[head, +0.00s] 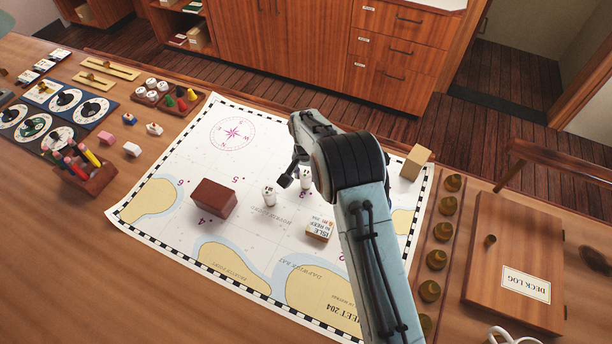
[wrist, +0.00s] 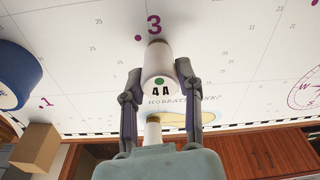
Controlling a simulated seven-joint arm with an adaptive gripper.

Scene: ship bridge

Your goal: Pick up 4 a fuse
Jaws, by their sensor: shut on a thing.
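My gripper (wrist: 158,85) is shut on a white fuse (wrist: 158,62) marked "4 A" with a green dot. The fuse is between the two fingers, over the chart near the printed 3; whether it touches the chart I cannot tell. In the head view my gripper (head: 294,180) is partly hidden by my arm, and a white fuse (head: 306,180) shows beside its dark finger. Another white fuse (head: 269,195) stands upright on the chart to the left; its marking is too small to read.
The chart (head: 190,150) carries a brown box (head: 213,197), a small labelled block (head: 319,231) and a wooden block (head: 415,162). A blue round thing (wrist: 18,77) is left in the wrist view. Brass knobs (head: 436,259) and a deck log case (head: 515,255) lie right.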

